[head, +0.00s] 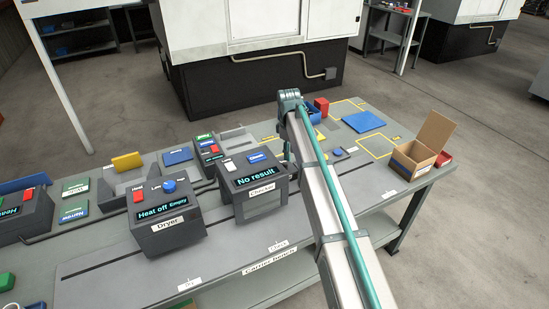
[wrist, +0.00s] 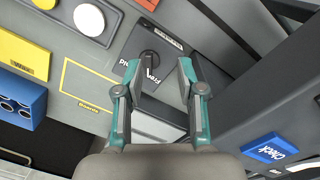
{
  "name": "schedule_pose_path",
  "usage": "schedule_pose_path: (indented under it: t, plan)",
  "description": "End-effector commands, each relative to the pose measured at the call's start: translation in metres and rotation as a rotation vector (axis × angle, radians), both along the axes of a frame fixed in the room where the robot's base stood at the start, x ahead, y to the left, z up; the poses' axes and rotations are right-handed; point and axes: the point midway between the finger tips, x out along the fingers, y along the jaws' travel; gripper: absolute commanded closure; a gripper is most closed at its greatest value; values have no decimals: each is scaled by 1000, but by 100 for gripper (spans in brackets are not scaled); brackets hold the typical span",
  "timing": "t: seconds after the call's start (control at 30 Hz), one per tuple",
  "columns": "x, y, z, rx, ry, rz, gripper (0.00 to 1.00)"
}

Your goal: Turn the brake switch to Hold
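The brake switch is a black rotary knob (wrist: 150,62) on a dark grey plate in the wrist view. A word that looks like Free sits to its lower right and one that looks like Hold to its left, partly behind a finger. Which word its pointer marks is unclear. My gripper (wrist: 158,68) is open and empty, its teal-edged fingertips on either side of the knob in the picture. I cannot tell how far above the knob they are, and I see no contact. In the head view my arm hides the switch and most of the gripper.
A blue block with holes (wrist: 20,101) stands at the left. In the head view the Checker box (head: 256,184) and Dryer box (head: 166,217) stand left of my arm; an open carton (head: 422,150) is right.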

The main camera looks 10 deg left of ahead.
Motion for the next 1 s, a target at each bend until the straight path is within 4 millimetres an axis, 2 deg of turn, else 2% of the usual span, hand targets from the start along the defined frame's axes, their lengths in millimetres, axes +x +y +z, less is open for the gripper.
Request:
schedule_pose_path:
  t: [0.03, 0.1, 0.27, 0.47, 0.8, 1.0]
  plan:
    - [23, 8, 13, 18, 7, -37, 61]
    - [35, 13, 21, 36, 14, -76, 61]
    - [42, 17, 22, 50, 22, -111, 61]
    - [39, 16, 0, 49, 25, -111, 61]
    - [39, 16, -57, 49, 24, -110, 61]
    - [40, 16, -77, 50, 22, -109, 61]
